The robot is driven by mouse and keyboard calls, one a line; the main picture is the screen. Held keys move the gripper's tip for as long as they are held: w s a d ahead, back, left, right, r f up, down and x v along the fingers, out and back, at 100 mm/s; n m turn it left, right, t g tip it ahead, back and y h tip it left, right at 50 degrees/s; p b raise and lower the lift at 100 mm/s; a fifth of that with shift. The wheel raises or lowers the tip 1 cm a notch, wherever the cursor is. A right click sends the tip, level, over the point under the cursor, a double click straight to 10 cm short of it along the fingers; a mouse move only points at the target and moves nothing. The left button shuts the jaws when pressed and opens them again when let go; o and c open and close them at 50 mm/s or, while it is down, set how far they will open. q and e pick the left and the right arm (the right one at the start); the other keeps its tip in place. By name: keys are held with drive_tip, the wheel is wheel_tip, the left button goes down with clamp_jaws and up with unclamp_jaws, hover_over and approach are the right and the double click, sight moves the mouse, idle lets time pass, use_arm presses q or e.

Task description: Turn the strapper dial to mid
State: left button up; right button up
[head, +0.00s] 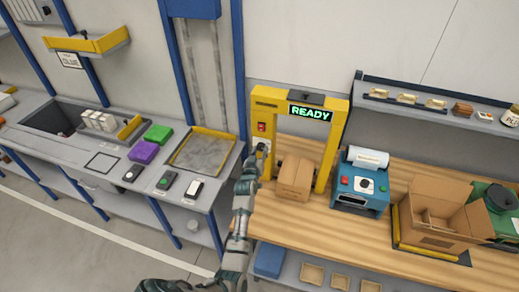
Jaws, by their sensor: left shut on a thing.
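The strapper is a yellow arch (342,128) with a green READY display (310,113). It stands on the wooden bench, with red controls (262,127) on its left post. A pale dial plate (265,142) sits below the red controls. My left gripper (261,149) is at this plate, shut on the dial, which is mostly hidden by the fingers. I cannot read the dial's setting.
A closed carton (295,178) stands in the arch, close right of my left gripper. A blue machine (361,182) with a black knob and an open carton (437,212) stand further right. A grey counter (75,150) with a yellow-rimmed tray (203,152) is left.

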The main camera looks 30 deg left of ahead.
use_arm(q)
drive_tip(key=shift+a+r+n+p, duration=0.1)
drive_tip(key=shift+r+n+p, duration=0.2)
drive_tip(key=shift+r+n, duration=0.35)
drive_tip(key=o, duration=1.2)
drive_tip(key=shift+f, duration=0.1)
drive_tip(key=shift+c, duration=0.2)
drive_tip(key=shift+s+f, duration=0.15)
drive_tip(key=shift+s+d+f, duration=0.2)
drive_tip(key=shift+s, duration=0.25)
drive_tip(key=v, duration=1.1)
drive_tip(key=shift+a+r, duration=0.1)
drive_tip(key=shift+a, duration=0.05)
